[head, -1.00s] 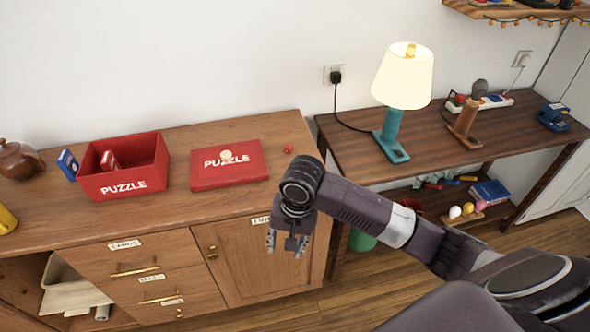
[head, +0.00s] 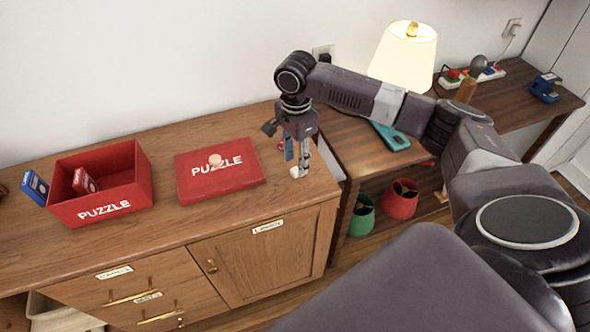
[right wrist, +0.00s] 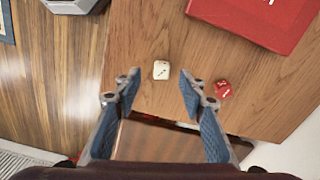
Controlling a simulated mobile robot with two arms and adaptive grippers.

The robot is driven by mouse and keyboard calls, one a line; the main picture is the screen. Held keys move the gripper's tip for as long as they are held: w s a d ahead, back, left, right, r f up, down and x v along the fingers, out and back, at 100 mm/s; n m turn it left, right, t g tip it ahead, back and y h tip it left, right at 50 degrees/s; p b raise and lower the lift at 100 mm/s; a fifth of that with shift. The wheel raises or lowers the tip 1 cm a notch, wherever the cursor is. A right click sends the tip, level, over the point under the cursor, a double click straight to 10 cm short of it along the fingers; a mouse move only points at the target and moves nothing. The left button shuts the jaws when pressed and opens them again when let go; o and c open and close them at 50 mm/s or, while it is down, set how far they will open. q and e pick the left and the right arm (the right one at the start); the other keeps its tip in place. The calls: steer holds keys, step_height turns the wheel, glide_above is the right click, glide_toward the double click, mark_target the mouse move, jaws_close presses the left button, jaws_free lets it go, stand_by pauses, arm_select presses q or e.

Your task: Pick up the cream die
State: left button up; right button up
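The cream die (head: 295,172) rests on the wooden cabinet top near its right end. In the right wrist view the cream die (right wrist: 161,71) lies between the lines of the two fingertips, with a gap on both sides. My right gripper (head: 297,163) points down over it, open and empty, its tips close to the die. The open fingers also show in the right wrist view (right wrist: 160,84). My left gripper is not in view.
A red die (right wrist: 223,88) lies just outside one finger. A red puzzle lid (head: 240,180) with a round beige piece (head: 215,160) on it lies to the left, beside an open red puzzle box (head: 135,180). A lamp (head: 403,58) stands on the darker table.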

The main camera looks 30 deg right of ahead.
mark_target(295, 169)
step_height(295, 169, down, 3)
steer(key=shift+w+r, duration=0.1)
steer(key=shift+w, duration=0.05)
steer(key=shift+f, duration=0.35)
steer(key=c, duration=0.8)
steer(key=shift+c, duration=0.4)
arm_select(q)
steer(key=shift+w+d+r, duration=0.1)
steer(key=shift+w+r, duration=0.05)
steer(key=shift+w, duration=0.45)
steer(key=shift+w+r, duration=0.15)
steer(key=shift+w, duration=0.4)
arm_select(e)
steer(key=shift+r, duration=0.1)
